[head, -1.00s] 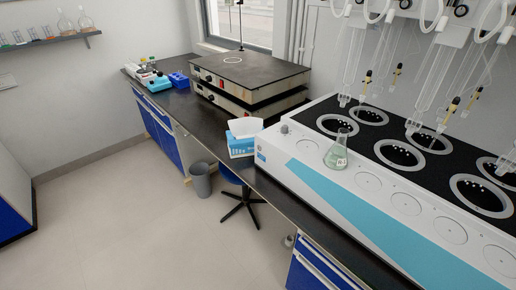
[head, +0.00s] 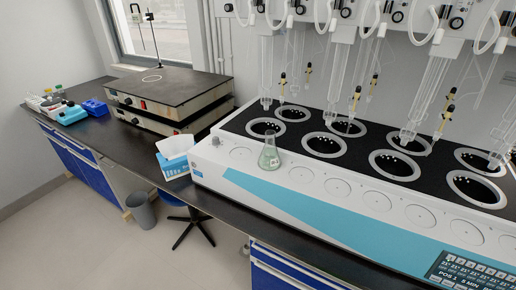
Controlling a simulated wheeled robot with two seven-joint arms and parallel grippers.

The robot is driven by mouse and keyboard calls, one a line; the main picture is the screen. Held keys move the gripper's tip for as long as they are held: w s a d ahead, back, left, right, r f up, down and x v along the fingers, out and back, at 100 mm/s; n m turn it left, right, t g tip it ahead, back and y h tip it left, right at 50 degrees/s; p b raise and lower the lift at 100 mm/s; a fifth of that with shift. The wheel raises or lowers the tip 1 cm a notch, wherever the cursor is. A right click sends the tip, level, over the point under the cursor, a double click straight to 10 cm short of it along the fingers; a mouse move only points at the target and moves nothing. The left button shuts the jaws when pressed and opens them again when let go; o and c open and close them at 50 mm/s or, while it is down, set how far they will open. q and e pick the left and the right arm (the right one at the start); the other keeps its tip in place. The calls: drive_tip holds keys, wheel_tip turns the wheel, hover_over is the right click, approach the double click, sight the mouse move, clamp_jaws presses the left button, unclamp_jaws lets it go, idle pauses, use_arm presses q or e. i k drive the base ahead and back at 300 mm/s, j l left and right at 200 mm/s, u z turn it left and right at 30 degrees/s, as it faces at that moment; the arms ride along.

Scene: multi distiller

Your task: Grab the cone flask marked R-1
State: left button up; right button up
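In the head view, a clear cone flask (head: 269,154) with pale green liquid and a small light mark stands upright on the white front ledge of the distiller (head: 330,215), near its left end. The writing on the mark is too small to read. The flask is in front of the round wells, with nothing holding it. Neither of my grippers is in view.
A tissue box (head: 174,164) stands left of the distiller on the black bench. Hotplates (head: 168,100) and blue racks (head: 95,108) are farther left. A stool (head: 192,225) and a bin (head: 140,210) stand on the floor before the bench. Glass tubes hang above the wells.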

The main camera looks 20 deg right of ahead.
sight(269, 160)
drive_tip(key=i+j+z, duration=0.15)
drive_tip(key=z, duration=0.2)
drive_tip(key=i+j+z, duration=0.2)
drive_tip(key=z, duration=0.15)
drive_tip(key=i+j+z, duration=0.2)
drive_tip(key=z, duration=0.15)
